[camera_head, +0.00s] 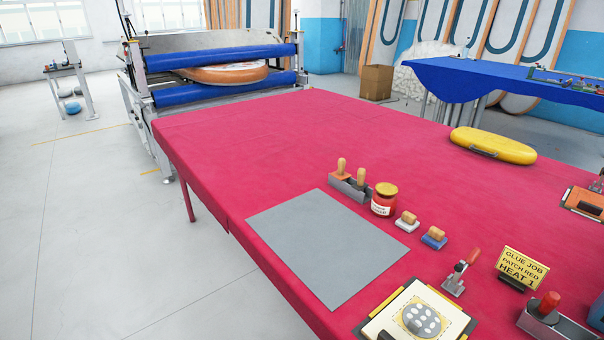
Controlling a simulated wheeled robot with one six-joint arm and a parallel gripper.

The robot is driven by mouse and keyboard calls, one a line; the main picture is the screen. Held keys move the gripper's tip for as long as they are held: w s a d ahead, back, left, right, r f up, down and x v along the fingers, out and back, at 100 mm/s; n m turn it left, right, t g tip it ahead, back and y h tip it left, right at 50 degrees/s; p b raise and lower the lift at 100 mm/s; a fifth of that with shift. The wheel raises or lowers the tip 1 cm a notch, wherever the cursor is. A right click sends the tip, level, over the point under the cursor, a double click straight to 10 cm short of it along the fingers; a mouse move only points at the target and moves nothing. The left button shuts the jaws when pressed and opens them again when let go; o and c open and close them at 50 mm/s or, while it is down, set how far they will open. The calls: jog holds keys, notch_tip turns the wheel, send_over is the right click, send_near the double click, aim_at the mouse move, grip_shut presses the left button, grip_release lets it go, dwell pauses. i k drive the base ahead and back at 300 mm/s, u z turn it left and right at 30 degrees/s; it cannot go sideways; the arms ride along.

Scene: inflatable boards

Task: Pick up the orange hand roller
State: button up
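A grey metal rack (349,189) on the pink-red table holds two tools with upright wooden handles. The left one has an orange part under its handle and looks like the orange hand roller (339,176). Its lower part is hidden by the rack wall. The second wooden handle (361,177) stands close to its right; the part below it is mostly hidden. My gripper is not in view.
A red jar (384,199) stands just right of the rack. White (407,222) and blue (434,238) wooden-handled blocks follow. A grey sheet (327,247) lies in front. The table (250,140) behind and left is clear. A yellow case (493,145) lies farther back.

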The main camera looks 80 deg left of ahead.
aim_at(341, 175)
jog(key=u, duration=2.25)
